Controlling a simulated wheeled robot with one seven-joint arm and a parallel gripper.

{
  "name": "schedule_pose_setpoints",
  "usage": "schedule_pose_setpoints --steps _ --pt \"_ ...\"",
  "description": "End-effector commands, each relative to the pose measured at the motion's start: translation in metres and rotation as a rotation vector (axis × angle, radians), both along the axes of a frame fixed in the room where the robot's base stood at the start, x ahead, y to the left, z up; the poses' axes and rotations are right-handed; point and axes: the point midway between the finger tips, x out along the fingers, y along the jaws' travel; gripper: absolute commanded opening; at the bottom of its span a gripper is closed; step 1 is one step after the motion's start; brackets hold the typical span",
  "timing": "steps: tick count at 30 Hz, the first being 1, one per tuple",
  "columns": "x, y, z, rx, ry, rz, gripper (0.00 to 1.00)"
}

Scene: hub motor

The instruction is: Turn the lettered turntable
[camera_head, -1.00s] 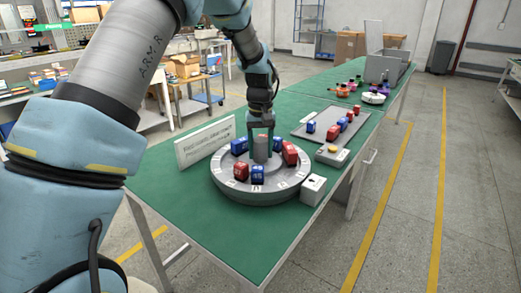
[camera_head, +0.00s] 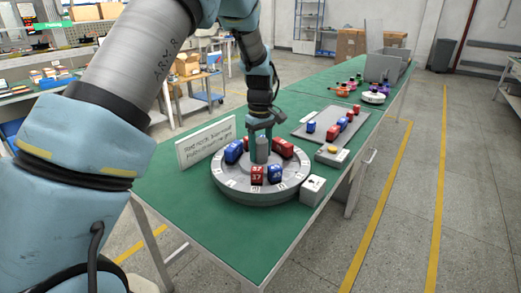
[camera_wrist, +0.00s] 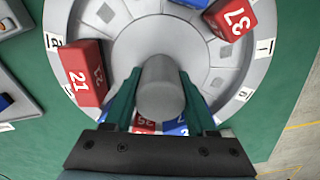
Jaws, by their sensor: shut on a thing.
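The round grey turntable (camera_head: 228,187) sits on the green table, with lettered tabs around its rim. In the wrist view its face (camera_wrist: 118,25) shows dark square marks and grey pads. A grey upright knob (camera_wrist: 160,88) stands at its centre. My gripper (camera_head: 262,158) points down over the centre, its green fingers shut on the knob from both sides. On the disc stand a red block 37 (camera_head: 257,175) and a blue block (camera_head: 274,174) at the front, a blue block (camera_head: 234,151) at left and red blocks (camera_head: 282,148) at right. My gripper partly hides blocks in the wrist view.
A white sign (camera_head: 206,142) stands behind left of the turntable. A small grey box (camera_head: 313,190) stands close to its right. A panel with a yellow button (camera_head: 332,155) and a grey tray (camera_head: 318,120) with red and blue blocks lie farther back. The table's front is clear.

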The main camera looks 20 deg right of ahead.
Motion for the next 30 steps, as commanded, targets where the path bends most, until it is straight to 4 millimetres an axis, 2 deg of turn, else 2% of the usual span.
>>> schedule_pose_setpoints --steps 30 --pt "0.0017 0.0006 0.002 -0.002 -0.005 0.459 0.0"
